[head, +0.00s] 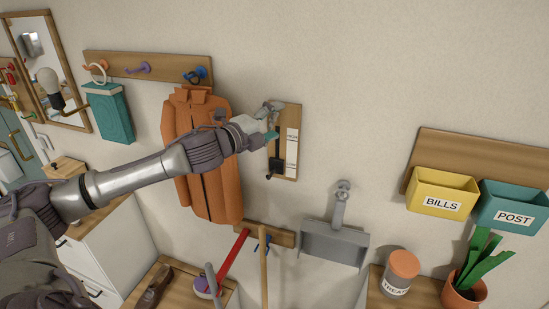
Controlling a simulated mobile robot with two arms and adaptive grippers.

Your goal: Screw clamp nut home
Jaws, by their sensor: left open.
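A small upright wooden board (292,165) is fixed to the wall near the middle of the head view. It carries a pale label strip (292,146) and a black fitting (277,160) with a thin stem and a dark end below. My left gripper (271,119) is at the board's upper left, in front of it, with its jaws open. A small teal part shows right at the gripper; I cannot tell whether it is the clamp nut or whether the jaws touch it. The gripper hides part of the board. My right gripper is not in view.
An orange coat (203,185) hangs behind my left forearm, below a hook rail (115,66). A grey dustpan (335,243) hangs lower right. Yellow (442,190) and teal (513,205) bins are at the right. The wall right of the board is clear.

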